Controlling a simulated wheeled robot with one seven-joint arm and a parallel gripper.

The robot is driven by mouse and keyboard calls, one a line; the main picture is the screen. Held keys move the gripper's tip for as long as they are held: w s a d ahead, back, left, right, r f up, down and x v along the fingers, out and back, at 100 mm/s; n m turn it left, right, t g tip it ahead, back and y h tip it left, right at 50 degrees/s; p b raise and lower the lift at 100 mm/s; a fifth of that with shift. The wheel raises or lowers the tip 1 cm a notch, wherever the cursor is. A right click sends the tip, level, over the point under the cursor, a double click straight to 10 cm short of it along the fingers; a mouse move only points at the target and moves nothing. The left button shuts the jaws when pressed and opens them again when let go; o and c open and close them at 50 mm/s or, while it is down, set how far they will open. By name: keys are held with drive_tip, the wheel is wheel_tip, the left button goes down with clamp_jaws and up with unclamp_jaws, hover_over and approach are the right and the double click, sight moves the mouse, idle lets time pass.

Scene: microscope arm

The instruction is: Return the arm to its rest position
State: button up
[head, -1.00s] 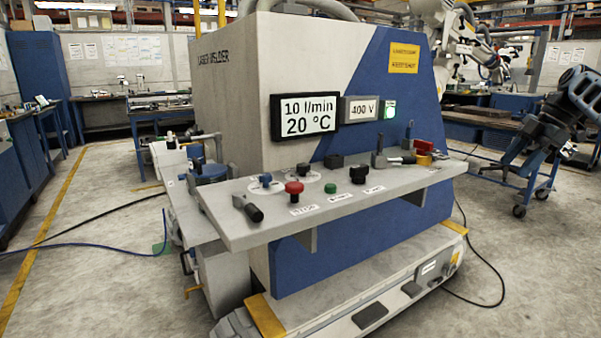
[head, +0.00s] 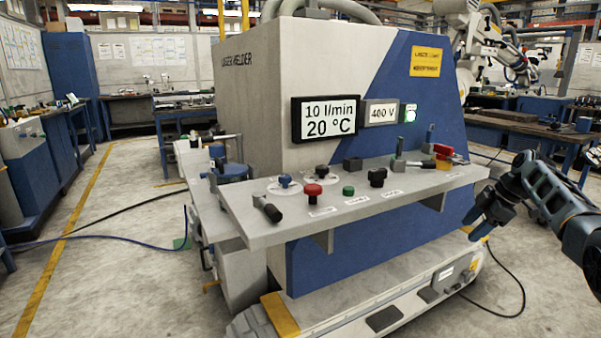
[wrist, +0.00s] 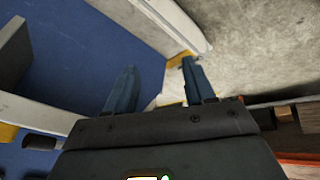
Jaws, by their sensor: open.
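My arm comes in from the right edge of the head view, bent with its end pointing down and left. My gripper (head: 476,224) is in front of the right part of the blue and grey laser welder (head: 270,100), below the right end of its control shelf (head: 300,228). In the wrist view my gripper (wrist: 158,66) has two blue fingers spread apart, with nothing between them. Blue panel and the machine's pale base edge show beyond them. I cannot tell the exact gap to the machine.
The shelf carries knobs, buttons and levers, including a red button (head: 313,191) and a black-handled lever (head: 268,208). The wheeled base (head: 390,290) sticks out below. A black cable (head: 518,290) lies on the floor at right. Open floor (head: 110,220) lies left.

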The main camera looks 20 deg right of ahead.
drive_tip(key=w+a+f+m+t+h+p, duration=0.1)
drive_tip(key=a+f+m+t+p, duration=0.15)
drive_tip(key=a+f, duration=1.8)
drive_tip(key=s+a+f+m+t+h, duration=0.1)
drive_tip(key=s+a+f+m, duration=0.15)
drive_tip(key=s+a, duration=0.5)
drive_tip(key=s+a+f+m+t, duration=0.1)
drive_tip(key=s+a+f+m, duration=0.2)
drive_tip(key=a, duration=0.7)
drive_tip(key=s+a+r+m+t+p, duration=0.1)
drive_tip(key=s+a+r, duration=0.2)
drive_tip(key=s, duration=0.4)
drive_tip(key=s+a+r+t+h, duration=0.1)
drive_tip(key=s+a+r, duration=0.25)
drive_tip(key=s, duration=0.45)
drive_tip(key=s+a+r+m+t+p, duration=0.1)
drive_tip(key=s+a+r, duration=0.15)
drive_tip(key=s, duration=0.45)
drive_tip(key=s+a+r+t+p, duration=0.1)
drive_tip(key=s+r, duration=0.6)
drive_tip(key=r, duration=0.4)
drive_tip(key=s+a+r+m+t, duration=0.1)
drive_tip(key=s+r, duration=0.6)
drive_tip(key=r, duration=0.5)
drive_tip(key=shift+s+a+r+m+t+y+p, duration=0.2)
drive_tip(key=shift+s+m+t+y+p, duration=0.1)
drive_tip(key=shift+t+y+p, duration=0.1)
